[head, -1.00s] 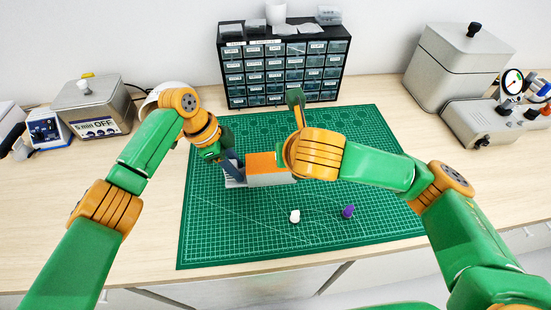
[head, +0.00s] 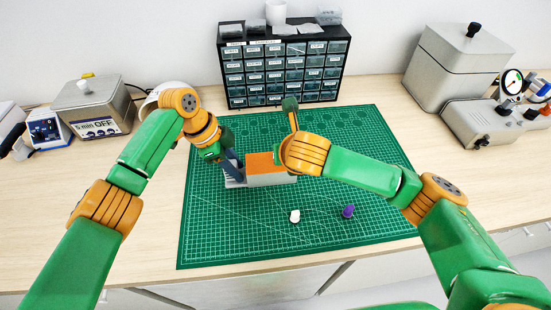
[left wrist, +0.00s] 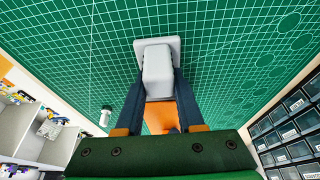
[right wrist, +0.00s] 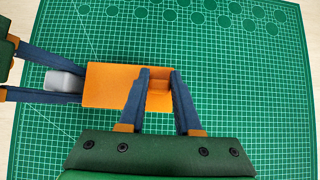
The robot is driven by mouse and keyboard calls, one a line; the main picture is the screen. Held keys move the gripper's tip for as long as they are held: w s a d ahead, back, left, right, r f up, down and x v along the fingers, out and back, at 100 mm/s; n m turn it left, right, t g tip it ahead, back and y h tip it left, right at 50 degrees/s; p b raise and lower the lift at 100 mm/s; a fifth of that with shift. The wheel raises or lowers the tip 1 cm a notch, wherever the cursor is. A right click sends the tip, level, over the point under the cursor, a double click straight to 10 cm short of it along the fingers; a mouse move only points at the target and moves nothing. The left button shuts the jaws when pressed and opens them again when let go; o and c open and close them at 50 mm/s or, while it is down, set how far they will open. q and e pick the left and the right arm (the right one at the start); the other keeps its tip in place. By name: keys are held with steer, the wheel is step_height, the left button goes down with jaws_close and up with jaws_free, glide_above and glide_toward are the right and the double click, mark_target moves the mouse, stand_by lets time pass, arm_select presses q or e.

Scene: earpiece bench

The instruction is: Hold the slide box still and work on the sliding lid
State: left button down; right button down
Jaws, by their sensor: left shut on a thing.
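The slide box (head: 272,180) is a light grey box with an orange sliding lid (head: 259,160), lying on the green mat. In the left wrist view my left gripper (left wrist: 158,85) is shut on the grey block at the box's left end (left wrist: 158,62). The lid shows from above in the right wrist view (right wrist: 108,85). There my right gripper (right wrist: 159,75) has its fingers on either side of a raised orange part at the lid's right end; whether they press on it is unclear. In the head view the right wrist hides its fingers and the box's right end.
A white piece (head: 295,216) and a purple piece (head: 348,211) stand on the cutting mat (head: 230,240) in front of the box. A drawer cabinet (head: 285,70) stands behind. The mat's front and right parts are mostly clear.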

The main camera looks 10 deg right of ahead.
steer(key=shift+s+d+f, duration=0.1)
steer(key=shift+d+f, duration=0.1)
steer(key=shift+d, duration=0.85)
steer(key=shift+s+d+f, duration=0.1)
steer(key=shift+d+f, duration=0.1)
steer(key=shift+d, duration=2.8)
steer(key=shift+d, duration=1.45)
steer(key=c, duration=1)
jaws_free()
steer(key=shift+o, duration=0.2)
steer(key=shift+w+r, duration=0.1)
steer(key=shift+r, duration=2.65)
